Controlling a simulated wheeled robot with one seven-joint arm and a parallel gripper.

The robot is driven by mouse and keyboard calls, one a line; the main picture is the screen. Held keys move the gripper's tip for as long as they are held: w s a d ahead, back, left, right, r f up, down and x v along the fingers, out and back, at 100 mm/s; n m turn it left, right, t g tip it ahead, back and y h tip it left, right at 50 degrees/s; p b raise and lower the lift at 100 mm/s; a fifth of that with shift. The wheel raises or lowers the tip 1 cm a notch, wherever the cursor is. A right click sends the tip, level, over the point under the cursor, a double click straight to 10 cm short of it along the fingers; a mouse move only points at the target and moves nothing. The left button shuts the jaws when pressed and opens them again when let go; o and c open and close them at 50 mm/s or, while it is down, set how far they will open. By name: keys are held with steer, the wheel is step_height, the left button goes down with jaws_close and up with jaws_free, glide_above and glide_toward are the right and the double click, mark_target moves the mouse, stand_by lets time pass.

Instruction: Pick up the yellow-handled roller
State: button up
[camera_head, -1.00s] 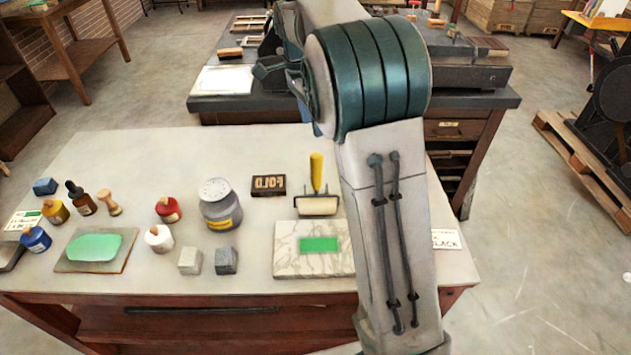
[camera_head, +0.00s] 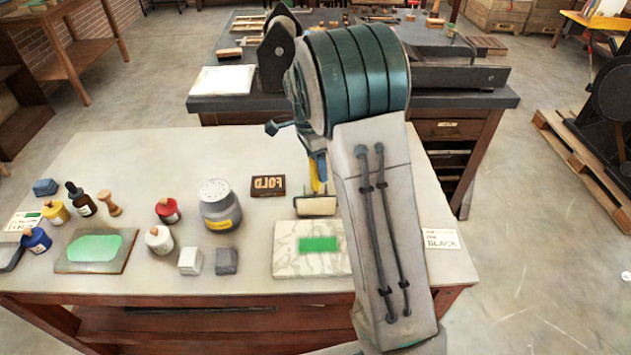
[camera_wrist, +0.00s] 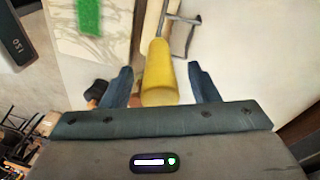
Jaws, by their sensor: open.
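The roller has a yellow handle (camera_wrist: 158,75) and a pale cylinder (camera_head: 316,205) on a dark frame. It rests on the table behind the marble slab, and my arm hides part of the handle in the head view. My gripper (camera_wrist: 160,85) is open in the wrist view, with one blue finger on each side of the yellow handle. The handle end lies between the fingers, with a gap visible on both sides. In the head view the fingers are mostly hidden behind my arm.
A marble slab (camera_head: 285,262) with a green patch lies in front of the roller. A dark FOLD block (camera_head: 268,186) and a grey tin (camera_head: 219,207) stand to its left. Several bottles and two small cubes are farther left. A BLACK card (camera_head: 441,239) lies at right.

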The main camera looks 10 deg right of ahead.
steer(key=shift+d+f, duration=0.1)
steer(key=shift+f, duration=0.5)
steer(key=c, duration=1)
steer(key=shift+r, duration=0.1)
